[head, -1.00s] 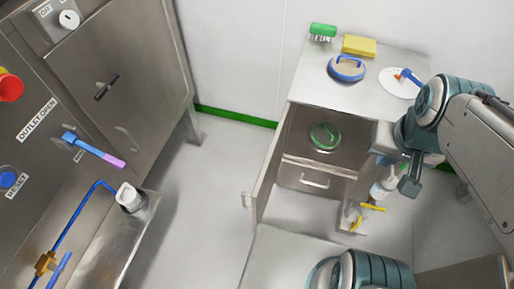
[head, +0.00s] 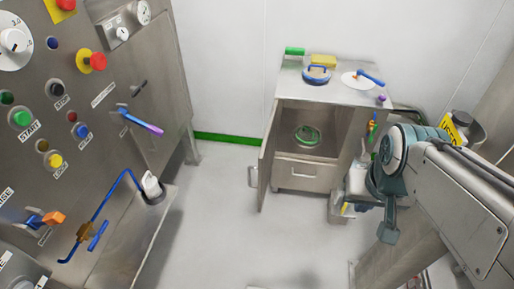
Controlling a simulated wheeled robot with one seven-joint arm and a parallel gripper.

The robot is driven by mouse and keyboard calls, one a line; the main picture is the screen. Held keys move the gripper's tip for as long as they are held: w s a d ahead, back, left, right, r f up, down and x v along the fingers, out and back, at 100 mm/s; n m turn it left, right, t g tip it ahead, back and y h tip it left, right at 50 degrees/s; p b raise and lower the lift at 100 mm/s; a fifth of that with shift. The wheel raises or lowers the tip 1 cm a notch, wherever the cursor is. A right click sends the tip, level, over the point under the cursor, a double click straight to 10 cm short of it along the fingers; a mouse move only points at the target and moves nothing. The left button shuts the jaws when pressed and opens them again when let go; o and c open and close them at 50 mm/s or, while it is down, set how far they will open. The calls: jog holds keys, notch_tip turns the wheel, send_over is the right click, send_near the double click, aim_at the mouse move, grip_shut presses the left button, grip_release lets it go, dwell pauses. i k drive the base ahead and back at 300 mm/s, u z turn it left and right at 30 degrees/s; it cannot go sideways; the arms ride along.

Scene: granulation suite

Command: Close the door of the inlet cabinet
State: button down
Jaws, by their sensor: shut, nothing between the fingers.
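The steel cabinet (head: 341,95) stands against the back wall, and I read no inlet label on it. Its door (head: 267,160) is swung open on the left side and juts toward me, with a bar handle (head: 253,176) on its outer face. The open compartment holds a green-rimmed round item (head: 307,136), above a closed drawer (head: 308,173). My gripper (head: 388,236) is shut and empty, pointing down to the right of the cabinet front. It is well apart from the door.
A control panel machine (head: 90,110) with knobs and a blue-purple lever (head: 141,122) stands on the left. On the cabinet top are a blue-rimmed lid (head: 317,74), a yellow block (head: 323,61) and a green brush (head: 295,51). The floor (head: 225,220) before the door is clear.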

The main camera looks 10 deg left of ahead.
aim_at(262, 156)
jog(key=u, duration=0.25)
jog(key=i, duration=0.85)
jog(key=z, duration=0.1)
